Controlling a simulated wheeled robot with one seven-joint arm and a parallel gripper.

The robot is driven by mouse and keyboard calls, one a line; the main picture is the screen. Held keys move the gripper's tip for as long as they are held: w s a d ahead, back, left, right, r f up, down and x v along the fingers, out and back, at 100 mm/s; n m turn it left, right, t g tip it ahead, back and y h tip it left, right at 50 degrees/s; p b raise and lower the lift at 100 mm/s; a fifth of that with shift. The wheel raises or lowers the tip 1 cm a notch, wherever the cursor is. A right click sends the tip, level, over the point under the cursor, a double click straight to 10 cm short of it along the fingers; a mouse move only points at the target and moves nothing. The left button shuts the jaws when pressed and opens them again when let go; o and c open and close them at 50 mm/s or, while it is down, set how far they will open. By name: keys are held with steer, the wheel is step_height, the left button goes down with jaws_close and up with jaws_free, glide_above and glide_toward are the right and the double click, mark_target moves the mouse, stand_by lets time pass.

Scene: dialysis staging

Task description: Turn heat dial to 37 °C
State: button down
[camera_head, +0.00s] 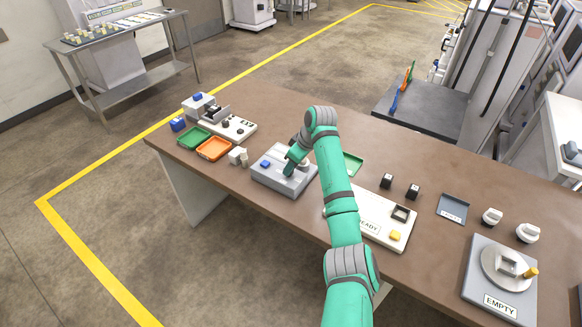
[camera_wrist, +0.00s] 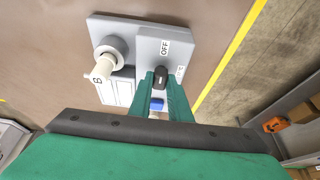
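A grey box-shaped unit (camera_head: 272,179) stands on the brown table. In the wrist view the grey unit (camera_wrist: 188,28) has a small dark dial (camera_wrist: 161,76) with an "OFF" label beside it. A second label near the dial is too small to read. My gripper (camera_head: 291,171) reaches down over the unit and hides the dial in the head view. In the wrist view my gripper (camera_wrist: 161,82) has one green finger on each side of the dial. I cannot tell whether the fingers press on it. The dial's pointer direction is unclear.
Green (camera_head: 193,138) and orange (camera_head: 214,148) trays lie to the left. A "READY" board (camera_head: 383,224) lies to the right.

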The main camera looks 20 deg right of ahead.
steer(key=shift+m, duration=0.3)
steer(key=m+h, duration=0.1)
steer(key=m, duration=0.3)
steer(key=shift+a+t+h, duration=0.35)
steer(key=shift+t+h, duration=0.05)
steer(key=shift+s+d+m+h, duration=0.1)
steer(key=shift+m+h, duration=0.3)
steer(key=shift+m, duration=0.8)
steer(key=m, duration=0.1)
steer(key=m+h, duration=0.1)
steer(key=shift+a+m, duration=0.2)
steer(key=shift+m, duration=0.1)
steer(key=m, duration=0.1)
steer(key=m+h, duration=0.1)
steer(key=m, duration=0.2)
steer(key=shift+a+m+g+h, duration=0.25)
steer(key=shift+m+g+h, duration=0.05)
steer(key=shift+g, duration=0.1)
steer(key=shift+m+g+h, duration=0.4)
steer(key=shift+m+h, duration=0.1)
steer(key=shift+m, duration=1.3)
